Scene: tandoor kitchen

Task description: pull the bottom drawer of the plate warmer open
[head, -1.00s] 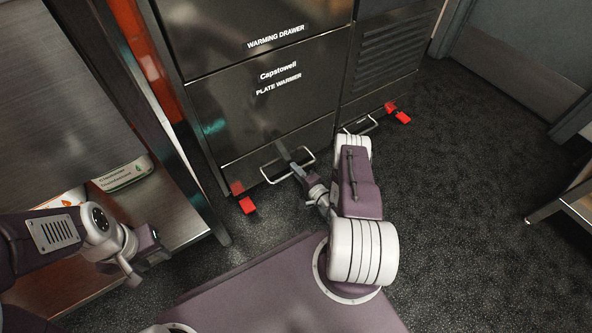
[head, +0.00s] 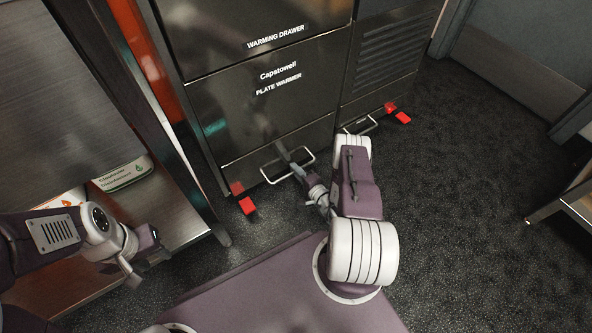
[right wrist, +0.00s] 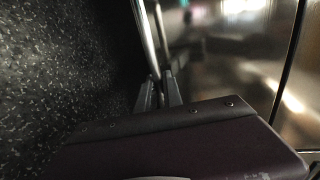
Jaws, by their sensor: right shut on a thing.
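The plate warmer (head: 258,108) is a dark, glossy steel cabinet at the top centre of the head view. Its bottom drawer (head: 232,176) is the low front panel, and I see no clear gap around it. A pale metal bar handle (head: 307,161) stands out from that panel. It also shows in the right wrist view as a bright bar (right wrist: 145,38). My right gripper (head: 290,160) is shut on this handle; its fingers (right wrist: 160,94) meet the bar in the wrist view. My left gripper (head: 150,264) is away at the lower left, and its jaw gap is unclear.
Red feet (head: 247,206) stick out at the cabinet's base. A steel table (head: 60,150) with a lower shelf holding packages (head: 122,173) stands at left. The dark speckled floor (head: 470,150) is open at right. Another low table (head: 578,202) stands at the right edge.

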